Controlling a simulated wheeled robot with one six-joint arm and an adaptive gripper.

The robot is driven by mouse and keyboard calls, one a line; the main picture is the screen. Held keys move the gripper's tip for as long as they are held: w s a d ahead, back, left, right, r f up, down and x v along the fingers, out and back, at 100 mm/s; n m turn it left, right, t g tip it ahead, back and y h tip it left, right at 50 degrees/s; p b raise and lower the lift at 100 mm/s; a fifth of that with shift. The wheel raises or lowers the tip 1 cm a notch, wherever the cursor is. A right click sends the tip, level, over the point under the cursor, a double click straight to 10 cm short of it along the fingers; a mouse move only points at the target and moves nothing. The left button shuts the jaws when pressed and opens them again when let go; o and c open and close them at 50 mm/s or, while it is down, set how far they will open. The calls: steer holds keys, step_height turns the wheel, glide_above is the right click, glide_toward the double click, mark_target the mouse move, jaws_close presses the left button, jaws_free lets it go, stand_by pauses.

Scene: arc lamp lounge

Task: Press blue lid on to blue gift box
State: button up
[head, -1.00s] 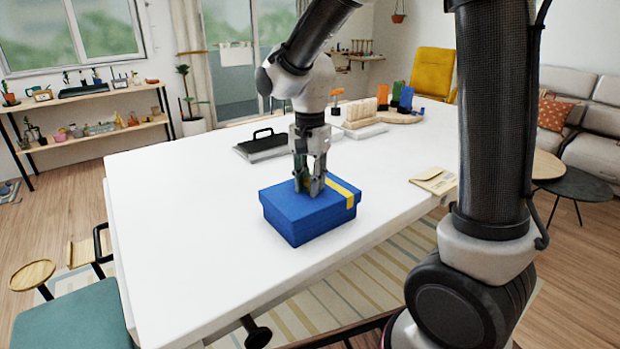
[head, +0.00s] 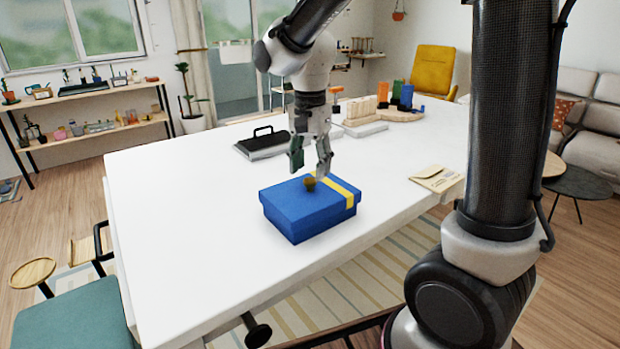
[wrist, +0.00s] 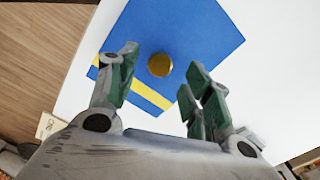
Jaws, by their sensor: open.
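The blue gift box (head: 298,226) stands on the white table near its front edge. The blue lid (head: 287,200) sits on top of it, with a yellow stripe along its right side and a round gold knob (head: 310,184). In the head view the lid looks level, but I cannot tell whether it is fully down. My gripper (head: 311,174) is open and empty, just above the knob. In the wrist view the lid (wrist: 195,45) fills the upper middle, and the knob (wrist: 160,64) shows between and beyond the spread fingers, apart from them.
On the white table (head: 180,215) a dark flat item with a handle (head: 265,142) lies behind the box. A tan envelope (head: 437,178) lies at the right edge. Wooden racks (head: 362,110) with coloured pieces stand farther back. The table's left side is clear.

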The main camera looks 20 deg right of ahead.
step_height(320, 180, up, 8)
steer(key=shift+f, duration=0.15)
stand_by(0.5)
steer(key=n+t, duration=0.1)
steer(key=n, duration=0.9)
glide_toward(319, 195)
steer(key=s+d+r, duration=0.3)
steer(key=s+d, duration=0.1)
steer(key=s+d+r+t, duration=0.1)
steer(key=s+d+t, duration=0.2)
steer(key=s+d, duration=0.6)
steer(key=s, duration=0.2)
steer(key=shift+s+d+r, duration=0.25)
steer(key=shift+r, duration=0.1)
